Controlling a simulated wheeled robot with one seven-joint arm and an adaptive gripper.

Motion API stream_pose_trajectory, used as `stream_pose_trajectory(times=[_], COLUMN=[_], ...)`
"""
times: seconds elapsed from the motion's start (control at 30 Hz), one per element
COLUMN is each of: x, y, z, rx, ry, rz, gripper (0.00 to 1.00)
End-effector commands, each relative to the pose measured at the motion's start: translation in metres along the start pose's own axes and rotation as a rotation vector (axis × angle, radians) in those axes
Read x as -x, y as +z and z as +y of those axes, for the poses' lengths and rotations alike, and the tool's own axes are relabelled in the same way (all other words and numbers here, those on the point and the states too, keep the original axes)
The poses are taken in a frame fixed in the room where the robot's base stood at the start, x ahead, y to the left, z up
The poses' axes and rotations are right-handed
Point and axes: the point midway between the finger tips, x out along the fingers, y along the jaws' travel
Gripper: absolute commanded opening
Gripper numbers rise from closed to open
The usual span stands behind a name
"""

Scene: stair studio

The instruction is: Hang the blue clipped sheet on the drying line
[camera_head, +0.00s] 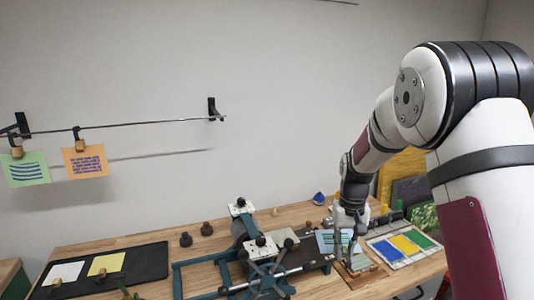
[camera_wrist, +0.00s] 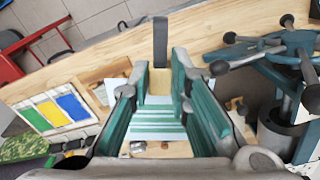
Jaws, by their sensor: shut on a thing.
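The light blue sheet (camera_head: 327,240) with darker stripes is at the right of the bench, beside my gripper (camera_head: 347,248). In the wrist view its pale striped face (camera_wrist: 157,128) lies between the fingers. My gripper (camera_wrist: 161,78) is shut on the sheet's wooden clip (camera_wrist: 159,84), from which a dark hook (camera_wrist: 160,42) extends. The drying line (camera_head: 150,123) is a thin rod on the wall at the left, well away from my gripper. A green sheet (camera_head: 25,170) and an orange sheet (camera_head: 85,163) hang at its left part.
A teal press (camera_head: 255,255) with a spoked handle stands left of my gripper. A wooden block (camera_head: 357,272) lies below the gripper. A tray of blue, yellow and green swatches (camera_head: 404,246) is to the right. A dark mat (camera_head: 140,260) bears two cards. The line's right half is bare.

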Motion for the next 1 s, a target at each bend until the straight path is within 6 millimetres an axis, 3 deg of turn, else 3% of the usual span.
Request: stream_pose_trajectory(times=[0.5,1.0], x=[0.015,0.014], y=[0.043,0.044], z=[0.015,0.016], rx=[0.0,0.0], ry=[0.0,0.0], rz=[-0.001,0.0], gripper=[0.06,0.06])
